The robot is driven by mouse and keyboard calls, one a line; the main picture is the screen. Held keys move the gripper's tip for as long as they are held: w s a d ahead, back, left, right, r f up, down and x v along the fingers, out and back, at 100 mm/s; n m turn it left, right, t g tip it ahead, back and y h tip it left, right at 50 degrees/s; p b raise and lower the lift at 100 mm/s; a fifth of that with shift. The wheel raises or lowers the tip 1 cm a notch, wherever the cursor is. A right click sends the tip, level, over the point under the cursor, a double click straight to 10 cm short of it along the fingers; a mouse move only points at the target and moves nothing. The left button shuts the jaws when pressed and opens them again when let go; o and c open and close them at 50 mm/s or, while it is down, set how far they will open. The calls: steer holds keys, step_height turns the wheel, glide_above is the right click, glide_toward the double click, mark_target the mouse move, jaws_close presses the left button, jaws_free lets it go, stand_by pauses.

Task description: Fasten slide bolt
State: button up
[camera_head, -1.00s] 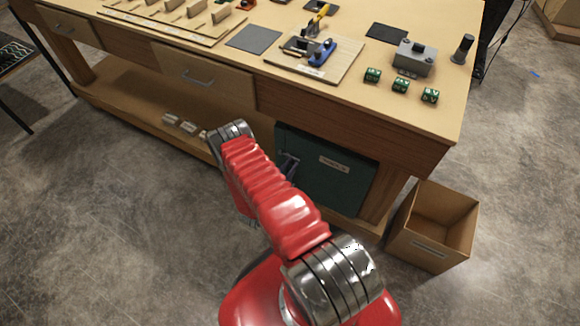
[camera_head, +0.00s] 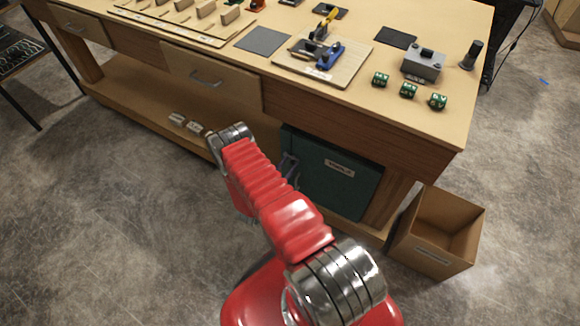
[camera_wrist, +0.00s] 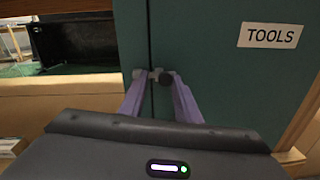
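A dark green cabinet (camera_head: 336,186) with a TOOLS label stands under the workbench; its front also fills much of the wrist view (camera_wrist: 250,85). In the wrist view, a small grey slide bolt (camera_wrist: 156,74) with a dark round knob crosses the vertical seam between the labelled door and the narrow green strip left of it. My gripper (camera_wrist: 155,78) points at the bolt, its two purple fingers apart, one tip at each side of the bolt. The knob shows by the right fingertip; contact cannot be told. In the head view my arm hides the bolt.
The workbench (camera_head: 300,97) overhangs the cabinet. A cardboard box (camera_head: 432,262) stands on the floor at its right. Small blocks (camera_head: 186,124) lie on the lower shelf at left. The grey floor in front is clear.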

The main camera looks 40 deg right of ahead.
steer(key=shift+o, duration=0.9)
steer(key=shift+s, duration=0.1)
steer(key=v, duration=1.3)
steer(key=shift+a, duration=0.4)
